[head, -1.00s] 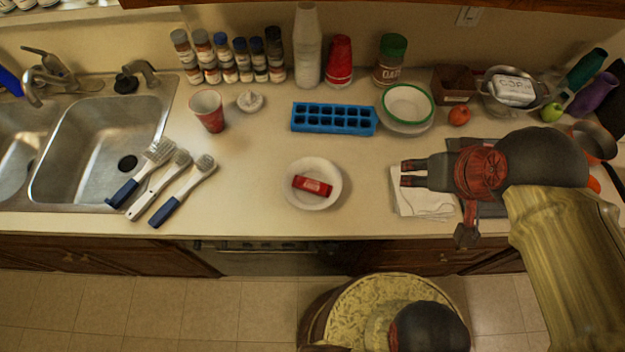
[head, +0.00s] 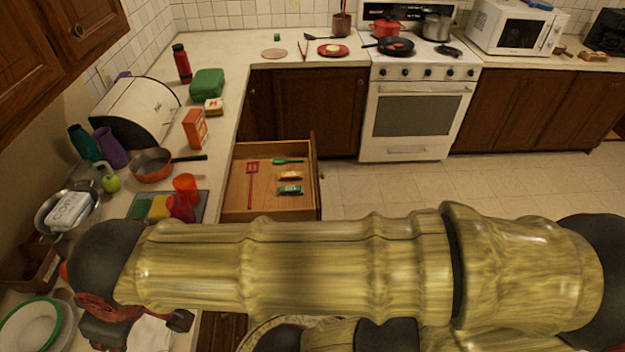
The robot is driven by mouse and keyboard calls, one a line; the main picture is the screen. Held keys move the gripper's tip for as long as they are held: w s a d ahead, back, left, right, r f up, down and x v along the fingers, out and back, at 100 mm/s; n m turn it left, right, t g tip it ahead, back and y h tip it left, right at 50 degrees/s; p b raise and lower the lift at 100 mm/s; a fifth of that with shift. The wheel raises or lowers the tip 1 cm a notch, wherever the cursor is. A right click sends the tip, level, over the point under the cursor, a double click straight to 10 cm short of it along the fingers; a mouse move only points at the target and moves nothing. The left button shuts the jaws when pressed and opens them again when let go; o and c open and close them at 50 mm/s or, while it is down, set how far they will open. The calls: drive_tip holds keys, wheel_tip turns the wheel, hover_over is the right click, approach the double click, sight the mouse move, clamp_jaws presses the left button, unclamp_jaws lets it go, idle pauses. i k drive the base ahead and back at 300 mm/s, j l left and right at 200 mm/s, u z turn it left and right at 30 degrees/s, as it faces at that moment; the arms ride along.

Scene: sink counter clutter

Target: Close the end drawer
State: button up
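The end drawer (head: 269,213) is pulled open from the left counter, near its inner corner. Inside lie a red spatula (head: 251,180), a small green utensil (head: 288,161), a yellow-orange packet (head: 290,175) and a green packet (head: 290,189). My gripper (head: 103,338) is at the lower left, above the counter and well apart from the drawer. Its fingers point toward the bottom edge and show only partly, so I cannot tell if they are open. My arm crosses the lower picture and hides what lies below the drawer.
The white stove (head: 415,118) stands beyond the drawer. Floor right of the drawer (head: 350,190) is clear.

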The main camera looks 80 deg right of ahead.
sight(307, 206)
drive_tip(key=k+l+z, duration=0.1)
drive_tip(key=z, duration=0.35)
drive_tip(key=k+l+z, duration=0.2)
drive_tip(key=z, duration=0.3)
drive_tip(key=k+l+z, duration=0.15)
drive_tip(key=z, duration=0.3)
drive_tip(key=k+l+z, duration=0.1)
drive_tip(key=l, duration=0.25)
drive_tip(key=k+l, duration=0.1)
drive_tip(key=l, duration=0.3)
drive_tip(key=k+l+z, duration=0.15)
drive_tip(key=l, duration=0.6)
drive_tip(key=l+z, duration=0.4)
drive_tip(key=k+j, duration=0.05)
drive_tip(key=j, duration=0.05)
